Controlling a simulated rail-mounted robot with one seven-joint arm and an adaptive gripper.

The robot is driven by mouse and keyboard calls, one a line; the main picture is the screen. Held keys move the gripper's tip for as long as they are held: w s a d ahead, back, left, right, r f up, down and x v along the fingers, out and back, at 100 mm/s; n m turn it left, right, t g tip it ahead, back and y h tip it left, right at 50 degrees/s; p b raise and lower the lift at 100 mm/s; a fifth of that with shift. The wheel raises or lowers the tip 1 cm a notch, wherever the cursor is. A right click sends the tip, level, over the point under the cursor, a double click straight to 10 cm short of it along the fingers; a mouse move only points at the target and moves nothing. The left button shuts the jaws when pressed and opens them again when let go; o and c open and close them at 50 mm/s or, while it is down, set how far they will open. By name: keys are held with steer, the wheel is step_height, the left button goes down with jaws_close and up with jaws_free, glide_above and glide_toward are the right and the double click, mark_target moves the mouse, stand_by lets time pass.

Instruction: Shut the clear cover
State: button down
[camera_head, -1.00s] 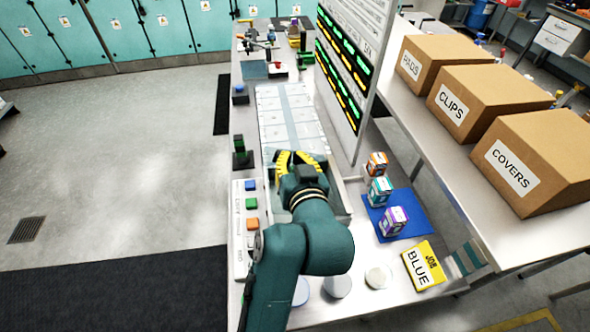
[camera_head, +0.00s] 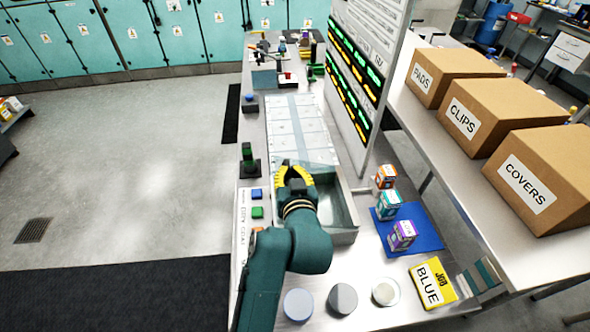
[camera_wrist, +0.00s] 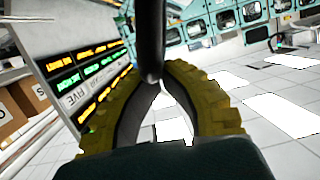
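A pale, glossy pane with grid lines (camera_head: 297,120) lies along the bench in the head view; it may be the clear cover, but I cannot be sure. An open grey-green tray (camera_head: 347,200) stands at its near end. My gripper (camera_head: 292,170) is over the tray's left far part, by the pane's near edge. In the wrist view its yellow, curved fingers (camera_wrist: 160,75) arch together at the tips around a dark bar (camera_wrist: 151,35), with a gap further back. What the bar belongs to is hidden. My forearm covers part of the tray's near left side.
A tall display board (camera_head: 358,85) stands close right of the pane. Small boxes stand on a blue mat (camera_head: 425,232) right of the tray. Round discs (camera_head: 343,298) lie in front. Coloured buttons (camera_head: 257,212) and a dark green-topped post (camera_head: 249,160) are at left.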

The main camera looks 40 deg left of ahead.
mark_target(275, 177)
steer(key=f+n+b, duration=0.1)
steer(key=f, duration=0.1)
steer(key=s+a+f+n+b, duration=0.1)
steer(key=f, duration=0.1)
steer(key=s+a+f+t+b, duration=0.1)
steer(key=f, duration=0.1)
steer(key=shift+s+n+h, duration=0.25)
steer(key=shift+n+h, duration=0.15)
steer(key=shift+r, duration=0.15)
steer(key=r+p, duration=0.5)
steer(key=shift+s+r, duration=0.1)
steer(key=shift+s, duration=0.25)
steer(key=f+v, duration=0.1)
steer(key=v, duration=0.8)
steer(key=shift+s+d+b, duration=0.2)
steer(key=shift+d+b, duration=0.05)
steer(key=shift+b, duration=0.1)
